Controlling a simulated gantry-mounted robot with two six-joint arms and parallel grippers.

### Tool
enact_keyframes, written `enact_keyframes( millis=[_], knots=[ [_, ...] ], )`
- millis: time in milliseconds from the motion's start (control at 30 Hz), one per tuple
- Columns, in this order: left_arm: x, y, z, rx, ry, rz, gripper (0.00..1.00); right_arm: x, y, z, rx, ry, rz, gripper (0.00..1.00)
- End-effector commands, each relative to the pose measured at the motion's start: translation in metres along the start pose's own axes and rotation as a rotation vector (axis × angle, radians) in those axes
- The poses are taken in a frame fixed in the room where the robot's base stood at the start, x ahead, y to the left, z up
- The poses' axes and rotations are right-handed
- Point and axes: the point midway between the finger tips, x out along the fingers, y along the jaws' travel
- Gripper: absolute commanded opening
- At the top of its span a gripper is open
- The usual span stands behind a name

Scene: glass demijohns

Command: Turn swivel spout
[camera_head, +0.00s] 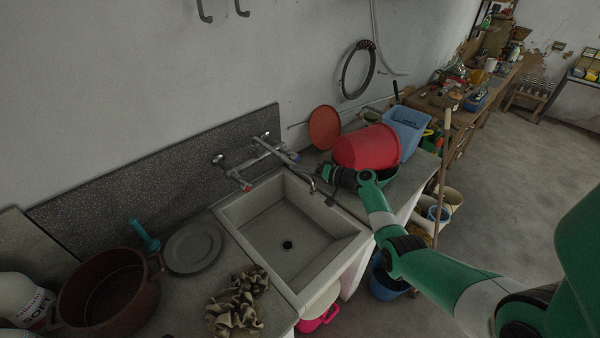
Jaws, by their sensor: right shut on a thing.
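The wall-mounted tap (262,152) is grey metal and sits above the back edge of the sink. Its swivel spout (297,172) reaches out over the back right part of the basin, with its end bent down. My right gripper (319,182) comes in from the right and is shut on the spout near its outer end. The gripper's dark body hides part of the contact. My left gripper is not in this view.
The pale square sink (240,212) is empty, with a dark drain. A brown pot (110,288), a grey plate (193,248) and a crumpled cloth (236,302) lie to the left.

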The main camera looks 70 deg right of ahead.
Motion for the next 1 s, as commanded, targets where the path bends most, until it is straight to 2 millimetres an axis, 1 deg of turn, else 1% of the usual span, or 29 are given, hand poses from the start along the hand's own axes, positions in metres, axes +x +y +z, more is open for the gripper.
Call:
enact_keyframes(
  millis=[533,567,600,700,1000],
  knots=[
    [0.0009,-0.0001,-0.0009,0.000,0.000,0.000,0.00,0.0027,0.0037,-0.0007,0.000,-0.009,0.001,0.00],
    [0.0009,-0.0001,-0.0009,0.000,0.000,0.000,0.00,0.0028,0.0037,-0.0006,0.000,-0.009,0.001,0.31],
    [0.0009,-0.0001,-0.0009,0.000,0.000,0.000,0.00,0.0027,0.0037,-0.0006,0.000,-0.009,0.001,0.39],
    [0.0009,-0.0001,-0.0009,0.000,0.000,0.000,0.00,0.0025,0.0033,-0.0011,0.000,-0.009,0.000,0.56],
    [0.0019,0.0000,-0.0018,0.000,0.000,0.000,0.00,0.0023,0.0013,-0.0019,-0.001,-0.008,-0.003,0.56]
  ],
)
